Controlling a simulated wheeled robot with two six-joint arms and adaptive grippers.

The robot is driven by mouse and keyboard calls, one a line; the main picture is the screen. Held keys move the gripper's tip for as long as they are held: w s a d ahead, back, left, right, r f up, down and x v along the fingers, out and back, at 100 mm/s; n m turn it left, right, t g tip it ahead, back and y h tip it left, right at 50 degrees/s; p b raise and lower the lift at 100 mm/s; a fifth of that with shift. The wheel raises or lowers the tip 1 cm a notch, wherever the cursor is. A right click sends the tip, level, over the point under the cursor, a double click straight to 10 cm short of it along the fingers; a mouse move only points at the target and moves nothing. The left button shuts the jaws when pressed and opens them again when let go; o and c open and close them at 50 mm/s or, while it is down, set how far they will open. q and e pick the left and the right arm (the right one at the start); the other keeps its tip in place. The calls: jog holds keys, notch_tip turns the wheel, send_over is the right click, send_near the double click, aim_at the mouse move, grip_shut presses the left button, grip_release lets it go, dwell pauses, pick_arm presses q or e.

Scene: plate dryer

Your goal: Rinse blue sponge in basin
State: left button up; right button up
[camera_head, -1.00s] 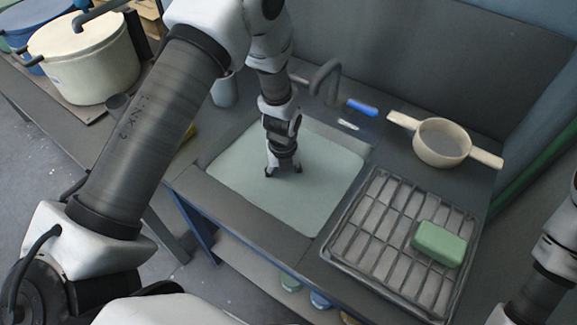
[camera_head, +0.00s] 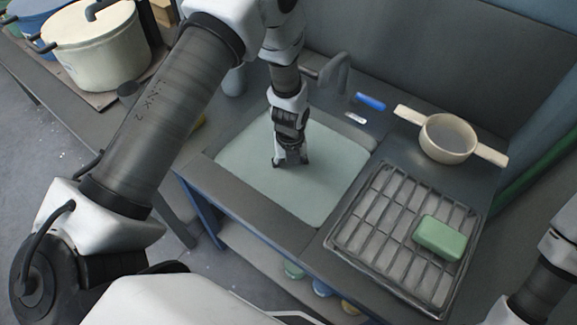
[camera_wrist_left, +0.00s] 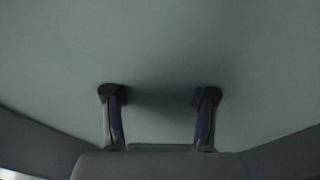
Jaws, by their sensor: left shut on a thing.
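My left gripper (camera_head: 290,162) points down into the basin (camera_head: 318,192), whose inside is pale grey-green. In the left wrist view its two fingers (camera_wrist_left: 158,96) stand apart, with a darker patch between them. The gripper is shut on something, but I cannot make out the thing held. No blue sponge block can be made out in either view. A small elongated blue item (camera_head: 370,101) lies on the counter behind the basin; I cannot tell what it is. My right gripper is out of view; only part of my right arm shows at the right edge.
A grey tap (camera_head: 336,72) stands behind the basin. A wire rack (camera_head: 375,222) to the right holds a green sponge (camera_head: 440,238). A cream two-handled pan (camera_head: 447,138) sits behind the rack. A large cream pot (camera_head: 100,50) stands at upper left.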

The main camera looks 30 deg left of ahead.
pick_arm(q)
notch_tip(320, 180, up, 15)
jog(key=p, duration=1.2)
dwell(0.3)
